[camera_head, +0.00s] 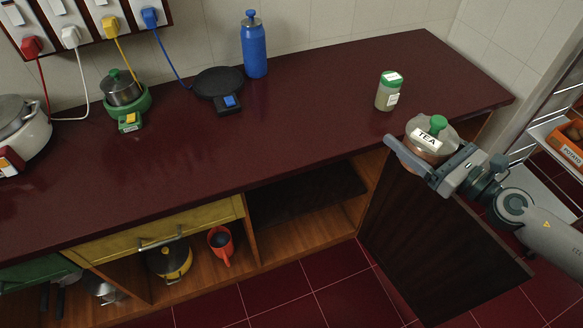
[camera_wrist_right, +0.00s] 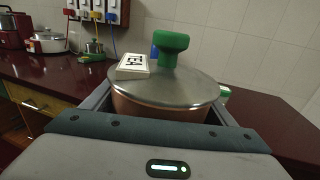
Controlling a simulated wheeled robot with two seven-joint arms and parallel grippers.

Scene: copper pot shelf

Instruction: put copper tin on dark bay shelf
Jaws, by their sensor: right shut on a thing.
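The copper tin (camera_head: 423,148) has a metal lid with a green knob and a white TEA label. My right gripper (camera_head: 420,150) is shut on it and holds it upright at the counter's right front, above the open dark door. In the right wrist view the tin (camera_wrist_right: 165,106) sits between the fingers, its copper side showing below the lid. The dark bay shelf (camera_head: 305,192) is the dark-floored compartment under the counter, left of the door. It looks empty, but its back is hidden by the counter. My left gripper is not in view.
The dark door (camera_head: 430,250) hangs open at the bay's right side. A green-lidded jar (camera_head: 390,91) stands on the counter (camera_head: 300,120) behind the tin. A blue bottle (camera_head: 254,48) and black pan (camera_head: 218,82) stand further left.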

